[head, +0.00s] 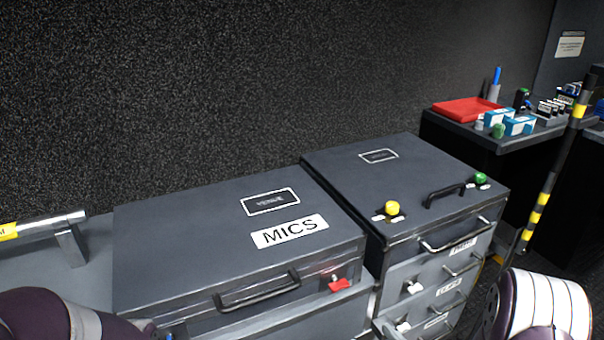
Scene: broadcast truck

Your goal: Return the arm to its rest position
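My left arm (75,318) shows at the bottom left corner, a dark purple link with a grey band. My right arm (545,305) shows at the bottom right, with a white ringed section and dark purple parts. Neither gripper is in the picture; both lie outside or below the frame. The arm links that show are in front of the cases, low in the view. I cannot tell whether they touch anything.
A closed dark case marked MICS (190,220) has a front handle and red latch. A taller drawer case (340,185) with yellow and green knobs stands to its right. A side table (470,130) holds a red tray (465,109). A striped pole (545,185) leans at right.

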